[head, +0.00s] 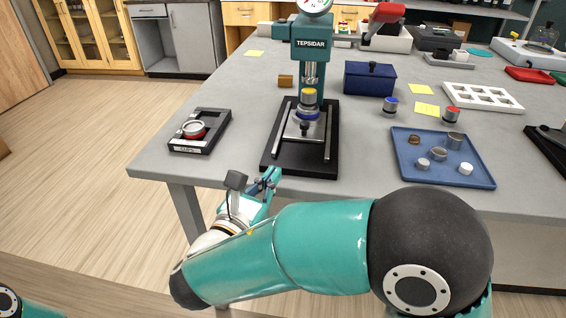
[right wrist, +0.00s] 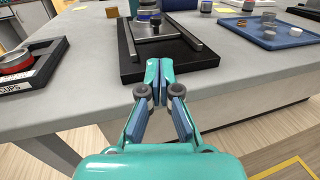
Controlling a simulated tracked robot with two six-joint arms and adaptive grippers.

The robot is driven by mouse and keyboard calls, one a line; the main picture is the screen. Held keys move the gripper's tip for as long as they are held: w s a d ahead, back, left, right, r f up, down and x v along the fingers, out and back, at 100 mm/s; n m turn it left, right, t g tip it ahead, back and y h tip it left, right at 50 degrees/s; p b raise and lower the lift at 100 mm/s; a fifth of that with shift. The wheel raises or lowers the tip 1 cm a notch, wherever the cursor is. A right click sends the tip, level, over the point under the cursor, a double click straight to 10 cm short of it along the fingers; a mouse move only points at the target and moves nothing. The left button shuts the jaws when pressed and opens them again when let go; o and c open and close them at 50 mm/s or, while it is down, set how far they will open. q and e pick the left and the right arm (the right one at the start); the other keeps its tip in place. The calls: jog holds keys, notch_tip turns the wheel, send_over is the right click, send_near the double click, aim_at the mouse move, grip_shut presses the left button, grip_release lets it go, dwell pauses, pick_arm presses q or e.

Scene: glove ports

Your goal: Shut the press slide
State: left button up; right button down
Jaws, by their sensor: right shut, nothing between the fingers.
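The teal press (head: 311,47) labelled TEPSIDAR stands on a black base (head: 290,165) near the table's front edge. Its silver slide plate (head: 293,128) lies between two metal rails, with a dark knob at the front. A die with a blue ring and yellow top (head: 309,99) sits on the slide, below the press ram. The slide also shows in the right wrist view (right wrist: 172,30). My right gripper (head: 272,176) is shut and empty, just in front of the base's front edge; its fingertips (right wrist: 159,64) point toward the base. My left gripper is not in view.
A black cup holder (head: 182,146) with a red-ringed cup is left of the press. A blue tray (head: 415,172) with several small cups, a blue box (head: 369,79) and a white rack (head: 490,107) are to the right. Bare table lies between holder and press.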

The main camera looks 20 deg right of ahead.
jog(key=v, duration=0.2)
jog(key=n+y+p, duration=0.5)
jog(key=n+y, duration=0.1)
jog(key=y, duration=0.3)
send_near(305, 130)
jog(key=shift+w+d+f+t, duration=0.15)
jog(key=shift+w+f, duration=0.2)
jog(key=shift+f, duration=0.25)
jog(key=shift+w+d+f+t, duration=0.15)
jog(key=shift+w+f, duration=0.2)
jog(key=shift+f, duration=0.25)
jog(key=w, duration=0.4)
jog(key=shift+w+d+f, duration=0.15)
jog(key=shift+w+d, duration=0.25)
